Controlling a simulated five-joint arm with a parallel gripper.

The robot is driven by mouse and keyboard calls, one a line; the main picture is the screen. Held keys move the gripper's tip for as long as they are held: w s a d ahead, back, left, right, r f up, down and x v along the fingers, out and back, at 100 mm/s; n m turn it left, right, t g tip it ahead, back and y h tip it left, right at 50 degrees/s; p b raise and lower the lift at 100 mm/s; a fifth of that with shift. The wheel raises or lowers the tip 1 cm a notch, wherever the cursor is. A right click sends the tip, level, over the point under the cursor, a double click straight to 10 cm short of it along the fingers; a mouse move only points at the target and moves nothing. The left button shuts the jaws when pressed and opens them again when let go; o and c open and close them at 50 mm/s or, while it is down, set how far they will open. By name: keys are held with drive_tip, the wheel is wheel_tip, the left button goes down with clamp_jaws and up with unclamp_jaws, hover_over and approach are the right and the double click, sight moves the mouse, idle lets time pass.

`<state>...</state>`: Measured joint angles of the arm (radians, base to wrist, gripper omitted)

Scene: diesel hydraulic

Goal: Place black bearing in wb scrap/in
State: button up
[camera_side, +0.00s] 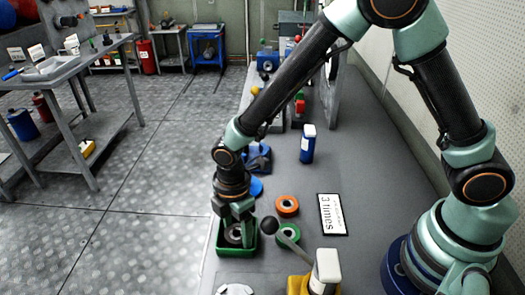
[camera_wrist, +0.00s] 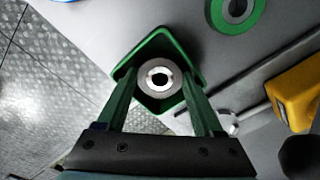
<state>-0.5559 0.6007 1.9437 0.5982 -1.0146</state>
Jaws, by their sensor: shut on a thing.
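In the side view my gripper (camera_side: 235,232) points down into the bin. Whether the bearing touches the bin floor cannot be told.
An orange bearing (camera_side: 296,208) and a green bearing (camera_side: 279,239) lie right of the bin. A lever with a black knob (camera_side: 269,225) and yellow base (camera_side: 298,284) stands close by. A blue bottle (camera_side: 307,146) and a white sign (camera_side: 332,214) are further off.

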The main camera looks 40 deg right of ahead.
sight(237, 233)
drive_tip(key=shift+f, duration=0.1)
drive_tip(key=o, duration=1.2)
drive_tip(key=shift+c, duration=0.2)
wheel_tip(237, 233, up, 11)
drive_tip(key=s+d+r+m+t, duration=0.2)
drive_tip(key=d+r+m, duration=0.4)
drive_tip(key=d+m, duration=0.3)
drive_tip(key=s+d+r+m+t, duration=0.3)
drive_tip(key=d+r+m, duration=0.4)
drive_tip(key=d+m, duration=0.2)
drive_tip(key=shift+d+t, duration=0.3)
drive_tip(key=shift+d, duration=1.1)
